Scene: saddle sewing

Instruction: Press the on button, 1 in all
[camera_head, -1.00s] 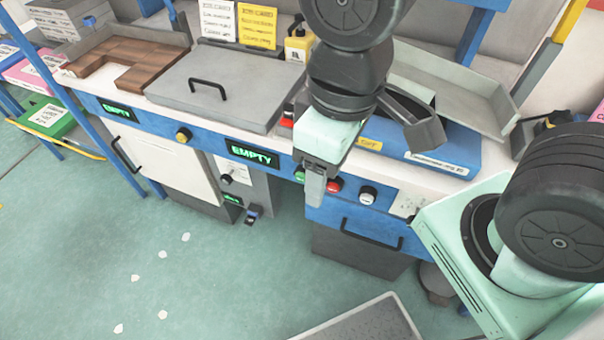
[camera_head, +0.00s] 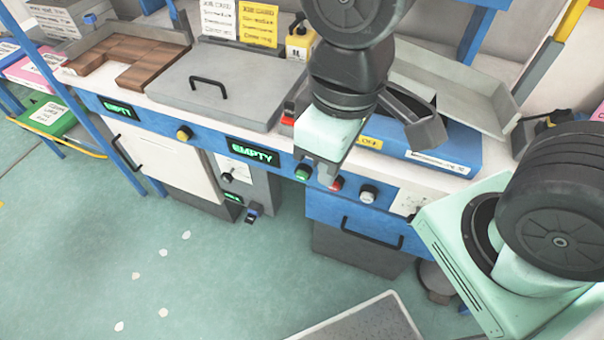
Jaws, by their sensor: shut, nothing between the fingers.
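A green round button (camera_head: 302,173) sits on the blue front panel of the bench, just right of the EMPTY display. A red button (camera_head: 336,184) and a white button (camera_head: 368,194) are to its right. My gripper (camera_head: 326,177) is shut and empty. Its fingertips are in front of the panel between the green and red buttons and cover part of the red one. I cannot tell whether the fingertips touch the panel. No label on the buttons is readable.
A grey lid with a black handle (camera_head: 209,85) lies on the bench. A drawer handle (camera_head: 372,234) juts out below. The floor in front is mostly clear.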

